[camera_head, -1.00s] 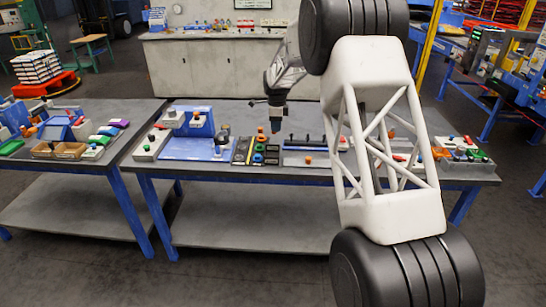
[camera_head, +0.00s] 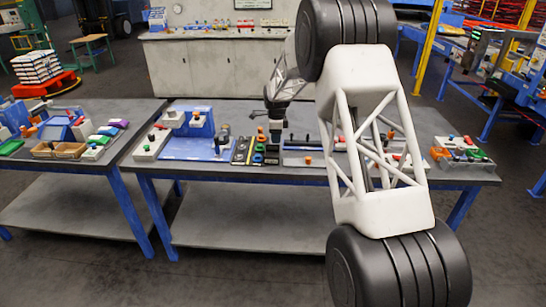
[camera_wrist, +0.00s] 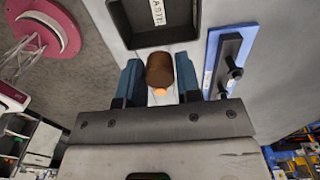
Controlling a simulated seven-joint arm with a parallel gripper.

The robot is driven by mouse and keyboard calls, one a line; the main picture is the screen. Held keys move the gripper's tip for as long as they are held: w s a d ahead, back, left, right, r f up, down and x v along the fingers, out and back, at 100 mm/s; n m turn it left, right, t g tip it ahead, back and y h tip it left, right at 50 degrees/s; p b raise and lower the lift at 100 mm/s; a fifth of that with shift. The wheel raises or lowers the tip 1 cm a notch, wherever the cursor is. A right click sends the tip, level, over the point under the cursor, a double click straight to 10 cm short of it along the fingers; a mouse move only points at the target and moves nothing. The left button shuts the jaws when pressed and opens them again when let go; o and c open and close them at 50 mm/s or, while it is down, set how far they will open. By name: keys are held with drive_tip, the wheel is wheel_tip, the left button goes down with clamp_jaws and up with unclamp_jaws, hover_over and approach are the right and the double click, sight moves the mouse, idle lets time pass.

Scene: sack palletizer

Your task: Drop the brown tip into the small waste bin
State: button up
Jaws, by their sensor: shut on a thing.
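The brown tip (camera_wrist: 160,70) is a short brown cylinder with a pale orange end, held between the two blue fingers of my gripper (camera_wrist: 158,80) in the wrist view. The small waste bin (camera_wrist: 205,24) is a dark open box at the top of the wrist view, with a partly cut-off white label reading "ASTE". The tip appears just below the bin's near edge in that picture; its height over the bin is unclear. In the head view my gripper (camera_head: 276,118) is over the right table, too small to show the tip. I cannot make out the bin there.
A blue plate with a black fixture (camera_wrist: 229,65) is right of the bin in the wrist view. A round pink object (camera_wrist: 68,38) lies at upper left. In the head view, trays and coloured parts crowd the right table (camera_head: 215,172); my arm hides some of it.

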drive_tip(key=o, duration=1)
drive_tip(key=shift+r, duration=3.9)
